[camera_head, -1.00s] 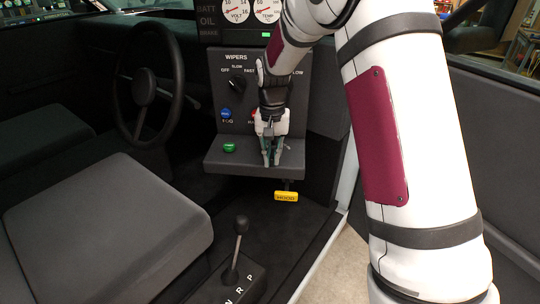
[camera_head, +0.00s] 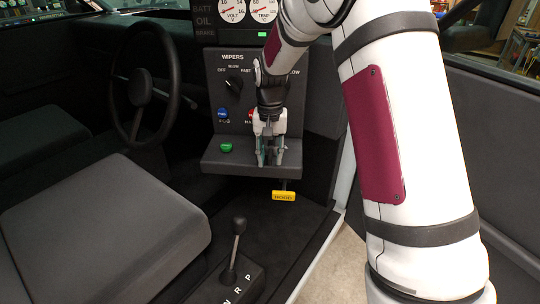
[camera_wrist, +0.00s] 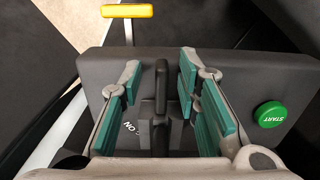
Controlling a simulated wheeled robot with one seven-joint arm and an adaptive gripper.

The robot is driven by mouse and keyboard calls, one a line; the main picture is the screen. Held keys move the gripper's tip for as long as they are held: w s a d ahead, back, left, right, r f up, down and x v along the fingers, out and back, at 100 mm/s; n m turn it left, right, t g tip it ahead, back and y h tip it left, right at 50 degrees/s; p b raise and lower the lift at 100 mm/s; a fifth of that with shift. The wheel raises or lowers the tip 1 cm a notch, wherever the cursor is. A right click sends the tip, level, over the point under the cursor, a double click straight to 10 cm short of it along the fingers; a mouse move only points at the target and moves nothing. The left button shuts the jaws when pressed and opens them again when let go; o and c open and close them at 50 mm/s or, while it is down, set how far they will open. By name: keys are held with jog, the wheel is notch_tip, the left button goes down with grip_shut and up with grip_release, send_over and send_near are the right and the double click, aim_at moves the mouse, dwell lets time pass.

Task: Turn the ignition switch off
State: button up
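The ignition switch (camera_wrist: 161,88), a narrow black upright handle, shows in the wrist view on the dark panel. An ON label (camera_wrist: 130,128) is printed beside its base, partly covered by a finger. My gripper (camera_wrist: 160,66) is open with green-padded fingers on both sides of the switch handle, with visible gaps on each side. In the head view my gripper (camera_head: 270,160) is low over the shelf of the dash panel, and the switch is hidden or too small to tell there.
A green START button (camera_wrist: 271,114) is right of the fingers in the wrist view. The yellow HOOD handle (camera_head: 284,196) hangs below the shelf (camera_head: 222,164). The wipers knob (camera_head: 233,84), blue fog button (camera_head: 222,113), steering wheel (camera_head: 118,92) and gear lever (camera_head: 237,240) are nearby.

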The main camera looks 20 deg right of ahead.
jog(key=shift+r, duration=0.1)
notch_tip(320, 180, up, 12)
dwell(0.5)
jog(key=s+a+r+n+t, duration=0.1)
jog(key=s+r, duration=0.4)
jog(key=s, duration=0.3)
jog(key=s+a+r+n+t, duration=0.15)
jog(key=s+r, duration=0.25)
jog(key=s, duration=0.4)
jog(key=s+f+n+t, duration=0.2)
jog(key=s+f, duration=0.1)
jog(key=s, duration=1.2)
jog(key=shift+s+a+t, duration=0.15)
jog(key=shift+a+t, duration=0.2)
jog(key=shift+a, duration=0.05)
